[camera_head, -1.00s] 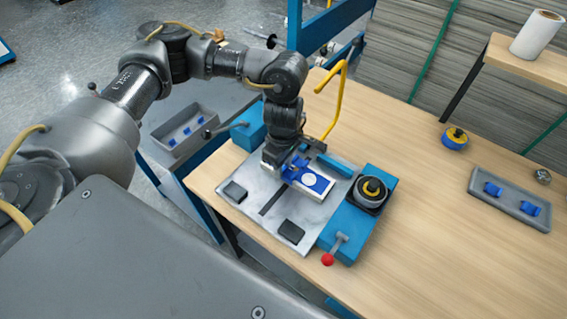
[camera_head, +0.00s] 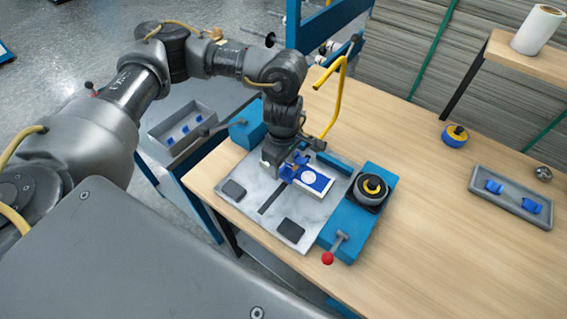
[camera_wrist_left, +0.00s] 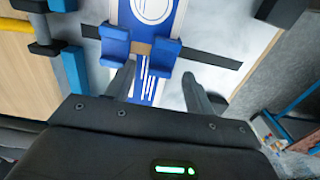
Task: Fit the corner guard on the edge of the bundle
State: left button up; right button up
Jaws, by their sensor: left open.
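The bundle (camera_head: 318,180) is a flat blue-and-white stack with a white disc, lying on the pale metal plate. A blue corner guard (camera_head: 290,170) sits at its end nearest my left gripper (camera_head: 280,160). In the left wrist view the guard (camera_wrist_left: 115,40) shows as two blue blocks joined by a brownish middle, lying across the printed bundle (camera_wrist_left: 150,12). My left gripper (camera_wrist_left: 160,76) is open there, its fingers apart and the guard just beyond the tips. Whether the guard is fully seated cannot be told. My right gripper is not in view.
A dark strap (camera_wrist_left: 210,60) runs crosswise by the guard. A blue strapping unit (camera_head: 345,215) with a red-knobbed lever stands right of the plate. Grey trays with blue guards lie at left (camera_head: 205,120) and right (camera_head: 480,203). The wooden table's front right is clear.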

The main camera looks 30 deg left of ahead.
aim_at(283, 167)
pick_arm(q)
notch_tip(283, 167, up, 11)
jog(key=shift+b, duration=0.45)
